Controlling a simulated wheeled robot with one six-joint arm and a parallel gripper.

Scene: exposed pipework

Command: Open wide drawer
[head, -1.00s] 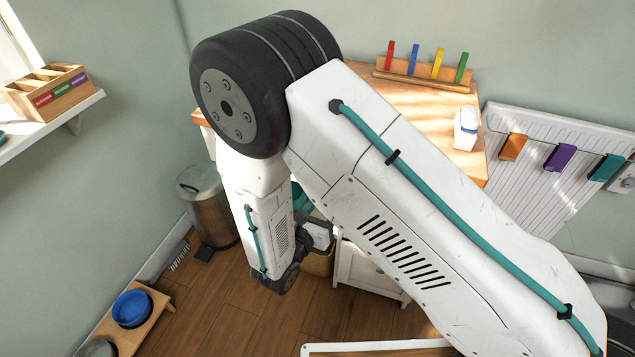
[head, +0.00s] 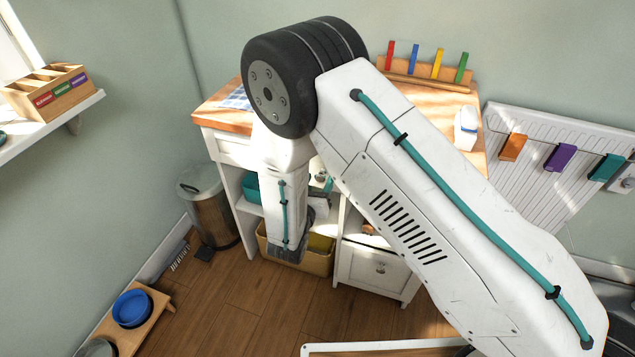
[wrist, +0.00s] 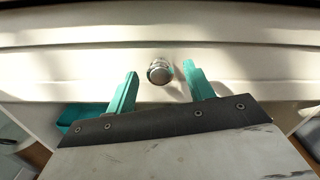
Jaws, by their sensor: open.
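The wide drawer (wrist: 235,65) fills the upper part of the wrist view as a long white front with a round metal knob (wrist: 159,72) at its middle. In the head view, the left end of a white front (head: 232,148) shows under the wooden top, and my arm covers the rest. My gripper (wrist: 160,69) has two teal fingers spread apart, one on each side of the knob. The knob appears between the fingertips, with a gap to each. My gripper is mostly hidden behind my arm in the head view.
Below are open shelves with a tan bin (head: 318,262) and a small white drawer (head: 372,272). A metal trash can (head: 210,205) stands left of the cabinet. A wooden stand with a blue bowl (head: 132,308) is at lower left. Floor in front is clear.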

